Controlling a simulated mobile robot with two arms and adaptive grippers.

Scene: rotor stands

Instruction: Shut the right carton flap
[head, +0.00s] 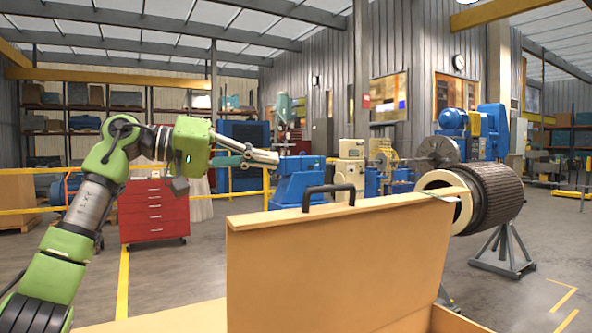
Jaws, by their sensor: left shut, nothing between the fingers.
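A tan carton flap (335,268) stands raised in the middle foreground of the head view, with a black handle (328,190) on its top edge. I cannot tell for certain whether this is the right flap. Parts of the carton's rim (165,319) show below it at the bottom left, and another tan edge shows at the bottom right. My left gripper (276,157) is shut and empty. It appears above and left of the handle in the picture, apart from the flap. My right gripper is not in view. The flap hides much of the carton.
A ribbed rotor (490,200) on a grey stand (503,255) is behind the flap at the right. A red drawer cabinet (153,212) and a yellow railing (232,193) stand behind my left arm. Blue machines are farther back. Grey floor is open at the right.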

